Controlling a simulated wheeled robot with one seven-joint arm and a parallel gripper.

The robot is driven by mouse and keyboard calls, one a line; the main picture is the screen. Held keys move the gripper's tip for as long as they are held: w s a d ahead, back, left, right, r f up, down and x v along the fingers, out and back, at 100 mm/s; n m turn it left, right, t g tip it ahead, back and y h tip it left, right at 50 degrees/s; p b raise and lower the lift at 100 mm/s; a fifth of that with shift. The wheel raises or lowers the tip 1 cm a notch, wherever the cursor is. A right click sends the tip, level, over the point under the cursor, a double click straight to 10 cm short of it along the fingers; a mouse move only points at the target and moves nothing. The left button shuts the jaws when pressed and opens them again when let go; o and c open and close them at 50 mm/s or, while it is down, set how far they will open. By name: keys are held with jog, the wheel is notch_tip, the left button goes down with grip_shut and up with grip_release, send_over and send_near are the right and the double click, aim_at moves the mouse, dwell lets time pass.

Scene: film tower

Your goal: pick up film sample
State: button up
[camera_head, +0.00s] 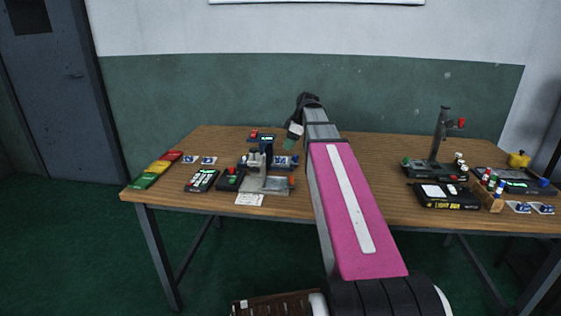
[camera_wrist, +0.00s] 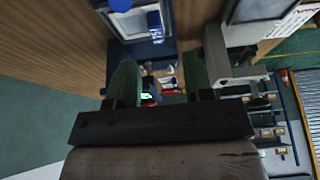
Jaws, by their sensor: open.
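My gripper (camera_head: 292,141) is over the table just right of a small dark blue and grey stand (camera_head: 267,160), pointing down. In the wrist view my gripper (camera_wrist: 159,82) has its two green fingers apart, with a gap between them. Through the gap I see part of a dark blue device (camera_wrist: 150,50) with small red and white parts beyond it. Nothing is clearly held. I cannot pick out the film sample for certain; it is too small or hidden.
The wooden table (camera_head: 220,140) also bears green, yellow and red strips (camera_head: 158,167), a black keypad device (camera_head: 201,180) and a paper sheet (camera_head: 249,199). A taller stand (camera_head: 440,140) and a black box (camera_head: 446,196) are at right.

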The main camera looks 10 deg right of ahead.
aim_at(281, 158)
jog(key=shift+w+x, duration=0.15)
jog(key=shift+x, duration=1.8)
jog(key=shift+w+x, duration=0.15)
jog(key=shift+x, duration=1.75)
jog(key=shift+a, duration=0.1)
jog(key=shift+c, duration=0.3)
grip_shut()
